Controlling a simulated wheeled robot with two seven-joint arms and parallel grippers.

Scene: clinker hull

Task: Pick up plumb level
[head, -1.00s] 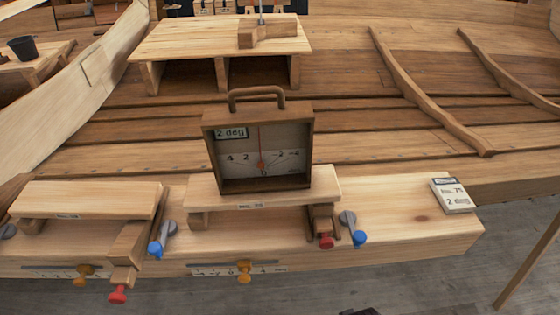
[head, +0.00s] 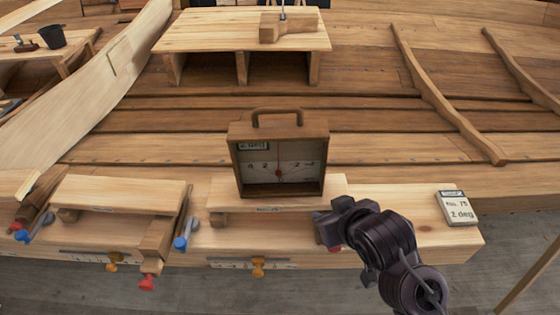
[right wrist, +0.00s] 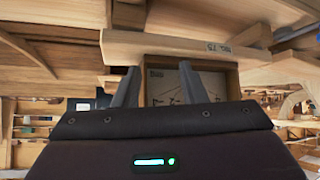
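The plumb level (head: 279,187) is an upright wooden box with a loop handle (head: 276,112) on top and a white scale face with a red pivot. It stands on a plank block (head: 225,200) on the bench. My right gripper (head: 328,228) is at the front right of the level, low beside the block's right end, apart from the handle. In the right wrist view, two grey fingers (right wrist: 158,76) are spread apart with nothing gripped. The level (right wrist: 212,70) shows beyond them, partly hidden by the fingers and gripper body. My left gripper is not in view.
Another plank block (head: 120,192) with clamps stands at left. A wooden stand (head: 240,35) is behind, with hull planking around it. Bench between my gripper and the card is clear.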

